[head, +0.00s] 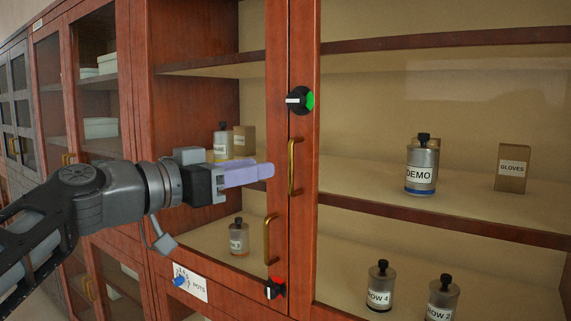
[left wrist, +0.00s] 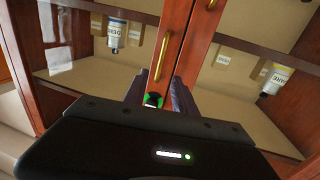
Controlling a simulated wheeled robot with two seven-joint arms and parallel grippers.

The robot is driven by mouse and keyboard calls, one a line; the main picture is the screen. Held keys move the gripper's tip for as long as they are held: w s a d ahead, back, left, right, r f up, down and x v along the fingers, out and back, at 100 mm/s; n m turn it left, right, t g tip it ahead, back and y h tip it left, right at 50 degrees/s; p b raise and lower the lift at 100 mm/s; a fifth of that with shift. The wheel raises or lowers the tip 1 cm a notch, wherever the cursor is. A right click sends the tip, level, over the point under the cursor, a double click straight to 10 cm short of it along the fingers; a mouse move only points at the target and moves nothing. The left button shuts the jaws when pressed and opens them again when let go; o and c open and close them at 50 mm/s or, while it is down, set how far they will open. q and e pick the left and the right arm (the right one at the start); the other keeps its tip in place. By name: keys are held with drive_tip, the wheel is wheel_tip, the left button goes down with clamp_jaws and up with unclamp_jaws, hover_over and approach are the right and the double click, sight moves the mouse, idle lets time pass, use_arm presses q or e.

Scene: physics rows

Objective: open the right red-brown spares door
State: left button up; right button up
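The right red-brown door (head: 303,210) is a glazed frame with an upright brass handle (head: 292,167) on its left stile. It looks shut against the left door (head: 278,120). The handle also shows in the left wrist view (left wrist: 162,57), where the scene is upside down. My left gripper (head: 268,171) is just left of this handle in the head view, with pale purple fingers pointing right. In the left wrist view its two dark fingers (left wrist: 158,92) stand apart with nothing gripped between them. I cannot tell its exact distance from the handle. My right gripper is not in view.
A black knob with green (head: 299,100) sits above the handle, and one with red (head: 275,288) sits low down. The left door has a lower brass handle (head: 268,240). Behind the glass stand bottles, including DEMO (head: 421,170), and a GLOVES box (head: 512,168).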

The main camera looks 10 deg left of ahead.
sight(289, 162)
use_arm(q)
drive_tip(key=p+x, duration=0.2)
drive_tip(key=x, duration=0.4)
drive_tip(key=shift+w+d+p, duration=0.15)
drive_tip(key=shift+w+p, duration=0.15)
drive_tip(key=shift+w+d, duration=0.25)
drive_tip(key=shift+w, duration=0.15)
clamp_jaws()
idle(1.0)
